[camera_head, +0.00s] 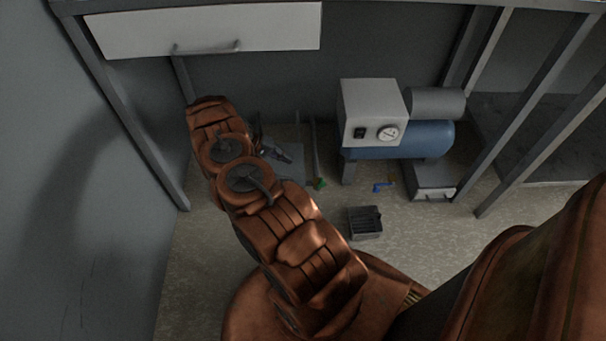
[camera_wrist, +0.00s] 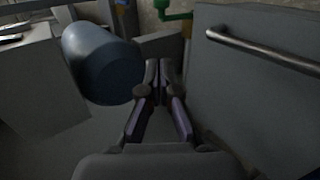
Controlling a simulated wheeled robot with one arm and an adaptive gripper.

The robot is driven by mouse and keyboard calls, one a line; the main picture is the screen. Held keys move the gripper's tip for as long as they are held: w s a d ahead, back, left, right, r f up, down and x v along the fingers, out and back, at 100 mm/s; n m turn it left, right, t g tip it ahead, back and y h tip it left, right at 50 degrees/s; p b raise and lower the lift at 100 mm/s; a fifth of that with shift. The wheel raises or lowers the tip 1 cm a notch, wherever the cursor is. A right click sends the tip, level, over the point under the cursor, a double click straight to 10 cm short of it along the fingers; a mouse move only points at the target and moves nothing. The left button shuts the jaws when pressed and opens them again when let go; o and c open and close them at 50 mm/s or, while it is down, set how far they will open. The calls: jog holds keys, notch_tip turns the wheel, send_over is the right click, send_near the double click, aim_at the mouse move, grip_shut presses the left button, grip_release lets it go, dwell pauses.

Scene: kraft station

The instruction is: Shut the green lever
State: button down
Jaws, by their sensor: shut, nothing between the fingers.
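The green lever (camera_head: 319,184) is a small green piece low near the floor in the head view, at the foot of a thin upright pipe. In the wrist view the green lever (camera_wrist: 177,15) shows at the top edge, just beyond my fingertips and partly cut off by the frame. My gripper (camera_head: 288,157) is to the left of and above the lever in the head view, apart from it. In the wrist view my gripper (camera_wrist: 160,68) has its fingers together and holds nothing. Whether the lever is open or shut is too small to tell.
A compressor with a blue tank (camera_head: 405,140) stands right of the lever. A dark crate (camera_head: 365,223) is on the floor. A grey panel with a bar handle (camera_wrist: 262,50) is close on the right in the wrist view.

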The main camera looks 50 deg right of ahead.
jog(key=shift+w+d+f, duration=0.2)
jog(key=shift+f, duration=0.1)
jog(key=shift+s+d, duration=0.1)
jog(key=s+a+b+x, duration=0.1)
jog(key=a+b+x, duration=0.1)
jog(key=x, duration=1)
jog(key=shift+s+f+b, duration=0.25)
jog(key=shift+s+b, duration=0.35)
jog(key=shift+w+r, duration=0.1)
